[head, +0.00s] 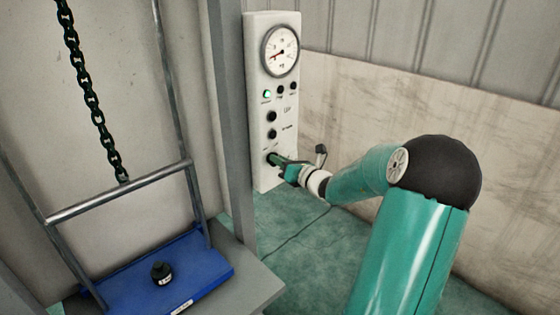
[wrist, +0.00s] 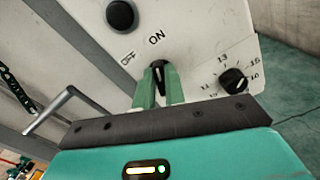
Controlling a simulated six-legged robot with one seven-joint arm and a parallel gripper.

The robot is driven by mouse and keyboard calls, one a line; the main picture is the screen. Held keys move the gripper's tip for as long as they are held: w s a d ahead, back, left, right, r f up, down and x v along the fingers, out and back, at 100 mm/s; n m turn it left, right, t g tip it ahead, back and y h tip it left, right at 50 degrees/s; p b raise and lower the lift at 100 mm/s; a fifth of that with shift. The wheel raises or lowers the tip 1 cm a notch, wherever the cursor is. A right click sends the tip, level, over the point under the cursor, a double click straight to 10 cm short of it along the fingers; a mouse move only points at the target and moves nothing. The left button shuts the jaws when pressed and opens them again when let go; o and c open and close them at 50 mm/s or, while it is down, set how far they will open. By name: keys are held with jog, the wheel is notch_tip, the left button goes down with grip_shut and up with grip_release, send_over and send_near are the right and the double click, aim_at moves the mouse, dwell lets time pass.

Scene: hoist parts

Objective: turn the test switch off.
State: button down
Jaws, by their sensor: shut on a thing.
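The test switch (wrist: 158,66) is a small black knob on a white control panel (head: 257,170). In the wrist view the printed OFF label is up and left of it and the ON label is just above it. The visible top of the knob stands roughly toward ON; its lower part is hidden between my fingers. My gripper (wrist: 158,84) has its two green fingers shut on the knob from both sides. In the head view my gripper (head: 277,160) reaches the low end of the panel from the right, and the switch is mostly covered there.
A black numbered dial (wrist: 233,80) sits right of the switch, and a round black button (wrist: 120,14) above it. The panel also has a gauge (head: 280,50) and a lit green lamp (head: 267,95). A grey post (head: 232,120) stands left of the panel.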

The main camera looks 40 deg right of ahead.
jog(key=n, duration=1)
jog(key=shift+a+f, duration=0.1)
jog(key=shift+a, duration=0.2)
jog(key=shift+n, duration=0.3)
jog(key=c, duration=1.5)
grip_release()
jog(key=shift+o, duration=0.2)
jog(key=shift+s, duration=0.15)
jog(key=s, duration=1.3)
jog(key=shift+s+d, duration=0.15)
jog(key=shift+s, duration=0.15)
